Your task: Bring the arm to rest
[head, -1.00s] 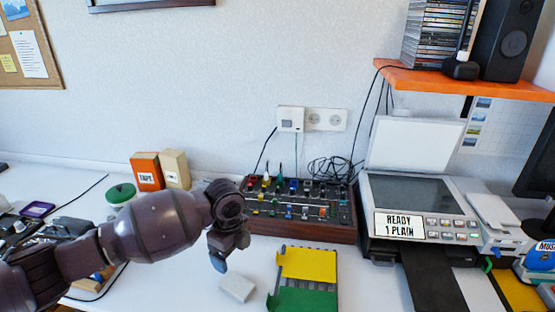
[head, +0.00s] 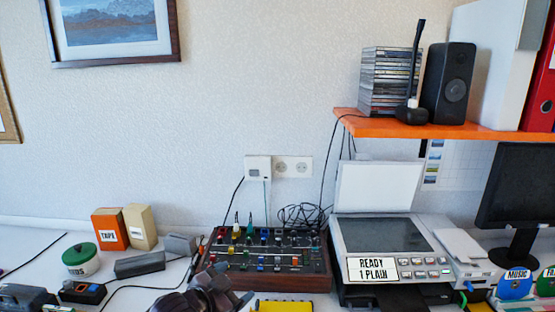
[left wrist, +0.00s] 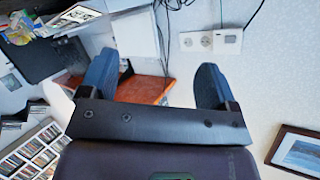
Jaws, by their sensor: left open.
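My left gripper (head: 218,290) shows at the bottom edge of the head view, dark purple, in front of the mixer-like box with knobs. Most of its arm is below the frame. In the left wrist view the two blue-grey fingers of my left gripper (left wrist: 156,64) stand wide apart with nothing between them. The wrist picture looks turned upside down and faces the wall and the shelf. My right gripper is in neither view.
The knob box (head: 270,262) and the printer (head: 390,240) stand on the white desk. An orange shelf (head: 430,128) holds a speaker (head: 448,82) and disc cases. An orange tape box (head: 110,229) and a green-lidded tin (head: 81,260) stand left. A monitor (head: 520,190) stands right.

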